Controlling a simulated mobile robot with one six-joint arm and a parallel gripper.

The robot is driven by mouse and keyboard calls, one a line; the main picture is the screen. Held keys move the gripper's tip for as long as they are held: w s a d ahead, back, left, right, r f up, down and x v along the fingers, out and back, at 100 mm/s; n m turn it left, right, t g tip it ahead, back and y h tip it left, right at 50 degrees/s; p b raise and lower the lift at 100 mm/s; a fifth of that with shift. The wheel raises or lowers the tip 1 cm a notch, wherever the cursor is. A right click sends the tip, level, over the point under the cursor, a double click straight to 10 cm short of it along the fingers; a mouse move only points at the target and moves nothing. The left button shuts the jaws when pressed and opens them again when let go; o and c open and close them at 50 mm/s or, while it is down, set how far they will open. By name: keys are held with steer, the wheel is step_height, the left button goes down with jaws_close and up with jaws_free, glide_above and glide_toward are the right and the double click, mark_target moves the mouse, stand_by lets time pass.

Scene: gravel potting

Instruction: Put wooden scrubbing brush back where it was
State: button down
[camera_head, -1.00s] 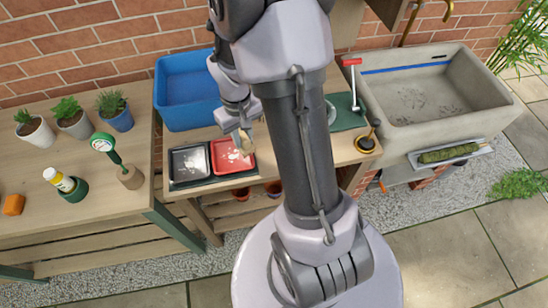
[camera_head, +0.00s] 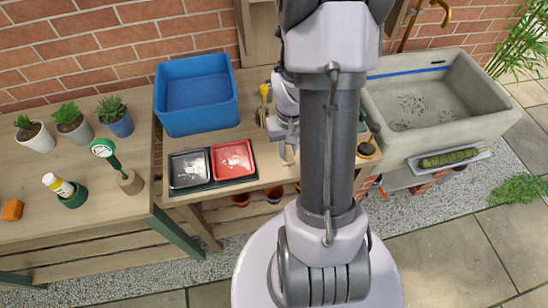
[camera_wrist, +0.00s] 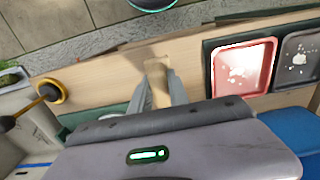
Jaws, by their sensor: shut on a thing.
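My gripper (camera_head: 287,152) is over the wooden bench, just right of the red tray in the head view. In the wrist view, my gripper (camera_wrist: 160,92) is shut on a pale wooden piece, the wooden scrubbing brush (camera_wrist: 157,78), held between the fingers. Only its wooden part shows; I cannot make out bristles. In the head view the brush (camera_head: 287,158) is a small pale shape at the fingertips. A green mat (camera_wrist: 113,113) shows beside the fingers in the wrist view, partly hidden by my gripper.
A red tray (camera_head: 233,158) and a black tray (camera_head: 189,170) lie left of my gripper. A blue bin (camera_head: 196,100) stands behind them. A round gold-and-black item (camera_head: 366,149) is near the bench's right end, beside a stone sink (camera_head: 420,100). Bare wood lies around my gripper.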

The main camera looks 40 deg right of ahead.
steer(key=w+a, duration=0.1)
steer(key=w, duration=0.1)
steer(key=w+a, duration=0.1)
steer(key=shift+a+f+b, duration=0.25)
steer(key=shift+a+b, duration=0.05)
step_height(320, 180, down, 3)
steer(key=shift+d+f+b, duration=0.1)
steer(key=shift+f+b, duration=0.05)
steer(key=shift+b, duration=0.7)
steer(key=shift+f, duration=0.25)
steer(key=c, duration=1.3)
jaws_free()
steer(key=shift+o, duration=0.2)
steer(key=shift+r, duration=0.1)
